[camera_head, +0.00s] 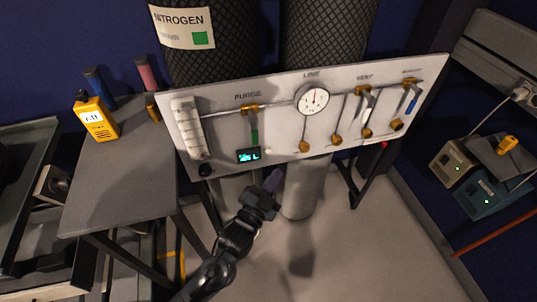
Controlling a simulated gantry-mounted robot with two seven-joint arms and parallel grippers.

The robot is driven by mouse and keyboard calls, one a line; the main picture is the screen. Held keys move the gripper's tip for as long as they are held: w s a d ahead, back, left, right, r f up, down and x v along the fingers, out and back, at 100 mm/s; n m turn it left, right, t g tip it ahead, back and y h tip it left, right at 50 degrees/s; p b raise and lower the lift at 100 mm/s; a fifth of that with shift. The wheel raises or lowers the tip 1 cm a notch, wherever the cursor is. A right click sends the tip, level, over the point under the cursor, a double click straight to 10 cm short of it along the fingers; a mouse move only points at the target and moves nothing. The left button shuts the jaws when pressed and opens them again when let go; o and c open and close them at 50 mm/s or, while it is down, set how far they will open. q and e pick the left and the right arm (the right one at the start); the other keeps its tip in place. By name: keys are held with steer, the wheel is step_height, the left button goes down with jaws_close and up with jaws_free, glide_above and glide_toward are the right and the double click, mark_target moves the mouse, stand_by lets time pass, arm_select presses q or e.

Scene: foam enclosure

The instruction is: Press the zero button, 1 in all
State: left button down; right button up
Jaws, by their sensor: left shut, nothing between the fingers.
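The upright panel (288,132) carries a small digital display (248,155) with lit cyan characters, below the PURGE valve (251,110). No zero label is readable in this view, so I cannot tell which part is the zero button. My left gripper (272,181) is shut and empty. It appears just below and to the right of the display, near the panel's lower edge, and looks apart from it. A yellow handheld meter (97,118) with a lit screen stands on the grey side table (120,175) at left. My right gripper is out of view.
A round gauge (312,99) and several brass valves sit on the panel. Dark cylinders (330,35) stand behind. Boxed instruments (485,190) stand at right. The floor (330,255) below the panel is mostly clear.

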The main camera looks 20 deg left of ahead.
mark_target(268, 150)
arm_select(q)
steer(key=shift+w+a, duration=0.8)
steer(key=shift+w, duration=0.2)
steer(key=shift+w+a, duration=0.8)
steer(key=shift+w, duration=0.2)
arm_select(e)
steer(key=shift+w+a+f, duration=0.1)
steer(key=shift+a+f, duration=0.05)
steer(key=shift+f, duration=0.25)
arm_select(q)
steer(key=shift+w+a+r, duration=0.1)
steer(key=shift+w+a, duration=0.15)
steer(key=shift+w, duration=0.05)
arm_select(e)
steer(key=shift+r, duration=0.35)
arm_select(q)
steer(key=shift+w+a+p, duration=0.2)
steer(key=shift+p, duration=0.15)
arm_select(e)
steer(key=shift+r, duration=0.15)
